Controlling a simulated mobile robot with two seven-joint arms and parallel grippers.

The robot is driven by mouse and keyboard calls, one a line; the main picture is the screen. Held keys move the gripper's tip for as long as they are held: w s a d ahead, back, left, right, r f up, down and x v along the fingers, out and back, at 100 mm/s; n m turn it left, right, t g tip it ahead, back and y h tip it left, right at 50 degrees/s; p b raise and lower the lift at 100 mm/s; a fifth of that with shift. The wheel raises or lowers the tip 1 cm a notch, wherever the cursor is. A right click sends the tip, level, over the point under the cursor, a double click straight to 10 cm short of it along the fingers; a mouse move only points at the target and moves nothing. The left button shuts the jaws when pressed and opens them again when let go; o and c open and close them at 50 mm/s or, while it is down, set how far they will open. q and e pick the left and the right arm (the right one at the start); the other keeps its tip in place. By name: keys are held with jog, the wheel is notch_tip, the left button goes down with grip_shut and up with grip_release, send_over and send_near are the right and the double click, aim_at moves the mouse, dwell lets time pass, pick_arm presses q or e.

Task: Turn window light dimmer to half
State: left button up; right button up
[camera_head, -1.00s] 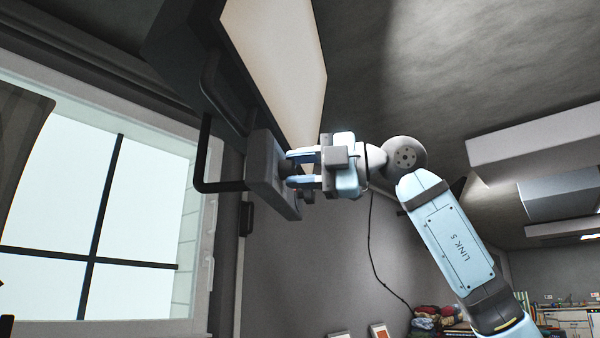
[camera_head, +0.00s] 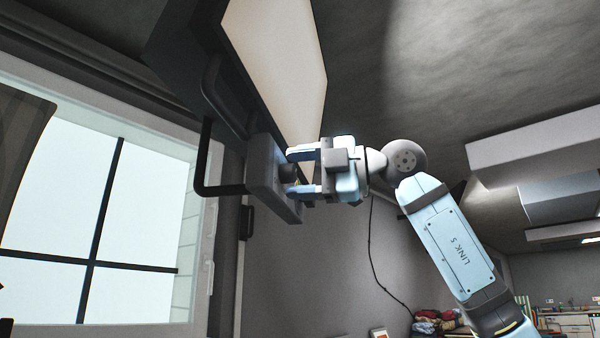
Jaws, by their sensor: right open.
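A grey control box (camera_head: 262,165) is fixed below the lit window-light panel (camera_head: 275,65), beside a bent black bar. A dark knob (camera_head: 289,173), which looks like the dimmer, sticks out of the box's right face. My right gripper (camera_head: 298,173) is in front of that face, with one finger above the knob and one below. Its fingers are open and spread apart, with a visible gap around the knob. The knob's setting cannot be read. My left gripper is not in view.
The bent black bar (camera_head: 202,160) runs left of the box. A bright window (camera_head: 140,220) with dark crossbars fills the left. A thin cable (camera_head: 376,250) hangs on the wall below my right arm. The space right of the gripper holds my own arm.

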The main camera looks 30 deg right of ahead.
jog(key=shift+s+d, duration=0.35)
jog(key=shift+d, duration=0.05)
jog(key=b+v, duration=0.1)
jog(key=v, duration=1.1)
jog(key=shift+s+d+b, duration=0.25)
jog(key=shift+s+b, duration=0.05)
jog(key=shift+b, duration=0.05)
